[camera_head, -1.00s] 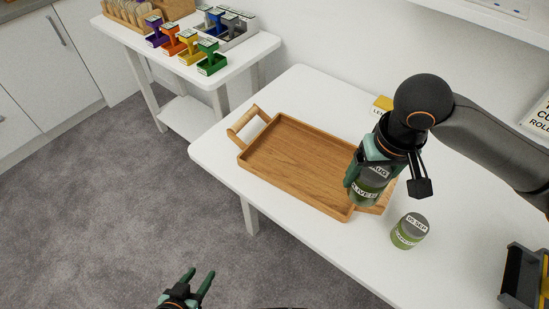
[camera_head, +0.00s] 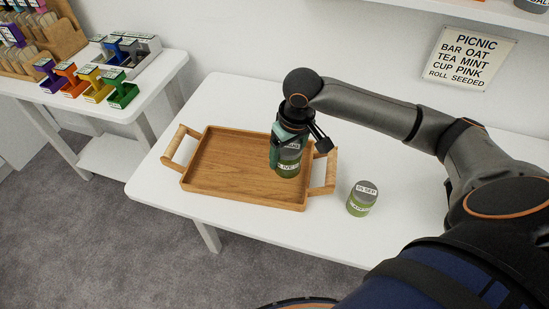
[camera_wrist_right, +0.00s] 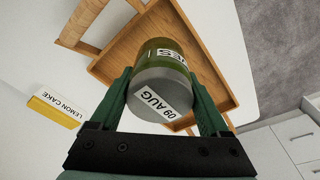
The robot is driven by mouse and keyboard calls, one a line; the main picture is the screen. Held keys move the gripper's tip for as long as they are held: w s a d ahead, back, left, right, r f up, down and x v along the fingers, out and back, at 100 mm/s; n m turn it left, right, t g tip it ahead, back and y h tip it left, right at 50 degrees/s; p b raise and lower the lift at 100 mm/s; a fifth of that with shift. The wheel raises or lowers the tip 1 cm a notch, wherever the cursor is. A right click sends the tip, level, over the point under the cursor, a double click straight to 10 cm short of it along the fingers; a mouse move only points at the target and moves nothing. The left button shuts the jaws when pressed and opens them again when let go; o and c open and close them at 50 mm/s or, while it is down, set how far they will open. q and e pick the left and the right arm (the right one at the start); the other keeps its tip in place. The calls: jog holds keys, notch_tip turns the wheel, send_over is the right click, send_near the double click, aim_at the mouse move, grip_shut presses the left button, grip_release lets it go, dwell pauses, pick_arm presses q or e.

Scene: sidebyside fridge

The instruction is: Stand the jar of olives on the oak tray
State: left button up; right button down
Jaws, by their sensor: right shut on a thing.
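The jar of olives (camera_head: 288,163) is green with a grey lid and a white label. My right gripper (camera_head: 287,140) is shut on it and holds it upright over the right part of the oak tray (camera_head: 225,150). In the right wrist view, the jar (camera_wrist_right: 160,75) sits between the green fingers of my right gripper (camera_wrist_right: 165,95), its lid label reading "09 AUG". I cannot tell whether the jar's base touches the tray. The tray has a handle at each end and is otherwise empty. My left gripper is out of view.
A second green jar (camera_head: 362,199) with a grey lid stands on the white table, right of the tray. A yellow lemon cake box (camera_wrist_right: 55,108) lies near the tray. A side table (camera_head: 110,112) with coloured holders stands at left. A picnic sign (camera_head: 469,57) hangs behind.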

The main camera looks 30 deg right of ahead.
jog(key=w+f, duration=0.3)
jog(key=w+d+f, duration=0.1)
jog(key=w+f, duration=0.2)
jog(key=shift+w+d+f+b, duration=0.2)
jog(key=shift+b, duration=0.15)
jog(key=shift+w+f, duration=0.1)
jog(key=shift+f, duration=1.55)
grip_release()
jog(key=shift+d+f, duration=0.1)
jog(key=shift+f, duration=0.05)
notch_tip(320, 180, up, 12)
jog(key=s+p, duration=0.1)
jog(key=shift+s, duration=0.4)
